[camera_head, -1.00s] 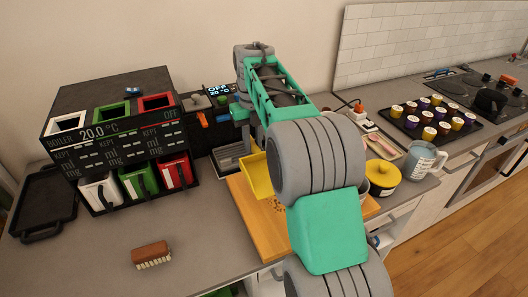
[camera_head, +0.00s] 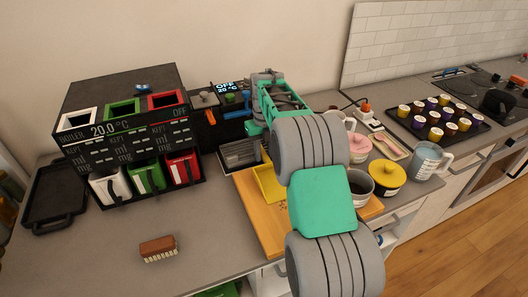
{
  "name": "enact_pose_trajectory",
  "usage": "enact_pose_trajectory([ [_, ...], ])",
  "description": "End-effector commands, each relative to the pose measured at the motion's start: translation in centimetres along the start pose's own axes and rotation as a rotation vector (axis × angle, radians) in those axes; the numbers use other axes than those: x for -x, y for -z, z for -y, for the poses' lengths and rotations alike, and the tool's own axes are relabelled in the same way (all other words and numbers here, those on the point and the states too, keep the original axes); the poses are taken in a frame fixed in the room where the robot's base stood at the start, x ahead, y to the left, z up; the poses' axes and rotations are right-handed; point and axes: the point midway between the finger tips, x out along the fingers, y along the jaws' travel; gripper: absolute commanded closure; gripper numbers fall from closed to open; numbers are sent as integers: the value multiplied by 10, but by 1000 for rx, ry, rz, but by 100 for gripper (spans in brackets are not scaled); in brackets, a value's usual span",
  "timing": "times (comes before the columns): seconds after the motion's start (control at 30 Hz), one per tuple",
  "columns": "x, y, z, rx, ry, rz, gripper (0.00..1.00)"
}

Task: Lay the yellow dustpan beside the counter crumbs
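The yellow dustpan (camera_head: 268,184) shows in the head view at the left part of the wooden board (camera_head: 257,223). Its right side is hidden behind my arm. It looks nearly flat, but I cannot tell whether it rests on the board or is held just above it. A few small dark crumbs (camera_head: 284,204) show on the board just below and right of the dustpan. My gripper is hidden behind my green and grey arm links, so its fingers and any hold on the dustpan cannot be seen.
A brown brush (camera_head: 159,249) lies on the counter at the front left, with free counter around it. A black boiler unit with coloured containers (camera_head: 125,125) stands at the back left. A grey mug (camera_head: 361,187) and a yellow lidded pot (camera_head: 386,178) stand right of my arm.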

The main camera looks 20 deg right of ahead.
Motion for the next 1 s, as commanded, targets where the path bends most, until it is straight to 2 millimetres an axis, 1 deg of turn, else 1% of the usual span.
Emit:
enact_pose_trajectory([
  [0.03, 0, 0, 0, 0, 0, 1, 66],
  [0.13, 1, 0, 0, 0, 0, 1, 57],
  [0.37, 1, 0, 0, 0, 0, 1, 57],
  [0.47, 7, -1, 0, 0, 1, 3, 57],
  [0.57, 22, -2, 0, 0, 1, 5, 57],
  [0.8, 84, -1, 0, 0, 1, 5, 57],
  [0.9, 105, -1, 0, 0, 1, 2, 57],
  [1.0, 118, -1, 0, 0, 1, 2, 57],
])
